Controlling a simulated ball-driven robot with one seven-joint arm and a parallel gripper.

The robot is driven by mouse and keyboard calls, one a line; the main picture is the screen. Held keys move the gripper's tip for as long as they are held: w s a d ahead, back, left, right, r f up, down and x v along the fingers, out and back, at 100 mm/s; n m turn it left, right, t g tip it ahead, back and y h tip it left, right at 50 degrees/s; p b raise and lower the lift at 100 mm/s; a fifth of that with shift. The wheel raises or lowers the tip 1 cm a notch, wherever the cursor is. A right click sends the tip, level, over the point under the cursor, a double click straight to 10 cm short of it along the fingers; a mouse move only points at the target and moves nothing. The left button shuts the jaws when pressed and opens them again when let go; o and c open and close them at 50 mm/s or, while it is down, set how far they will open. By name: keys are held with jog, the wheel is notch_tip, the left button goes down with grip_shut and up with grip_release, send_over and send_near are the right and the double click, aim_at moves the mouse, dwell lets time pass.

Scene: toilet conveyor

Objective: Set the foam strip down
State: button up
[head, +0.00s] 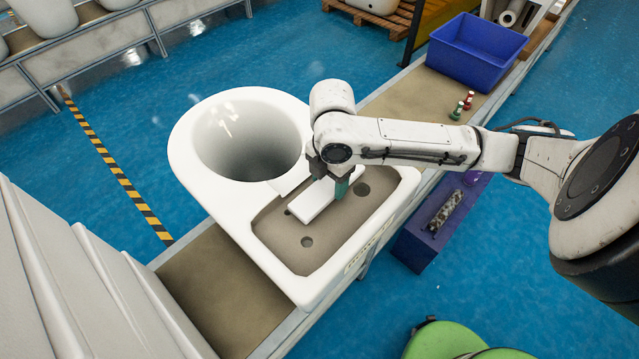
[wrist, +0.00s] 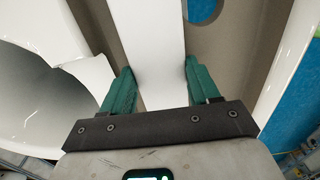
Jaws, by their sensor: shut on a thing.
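The white foam strip (head: 312,202) is over the recessed deck at the back of the white toilet (head: 284,246). My gripper (head: 331,184) is above this deck, its green fingers on either side of the strip. In the wrist view the strip (wrist: 153,45) runs lengthwise between the fingers (wrist: 158,88), and my gripper is shut on it. The strip's far end lies toward the lower left in the head view. I cannot tell whether its underside touches the deck. My arm and gripper hide its near end.
The toilet stands on a brown conveyor (head: 215,291). A blue bin (head: 476,50) and small red and green items (head: 462,106) are farther along it. A purple shelf (head: 420,240) holding a speckled object (head: 445,212) is beside the belt. The deck has round holes.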

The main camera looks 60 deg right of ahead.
aim_at(329, 184)
jog(key=shift+f, duration=0.3)
jog(key=shift+f, duration=0.15)
jog(key=o, duration=1)
notch_tip(329, 184, up, 12)
jog(key=shift+r, duration=0.2)
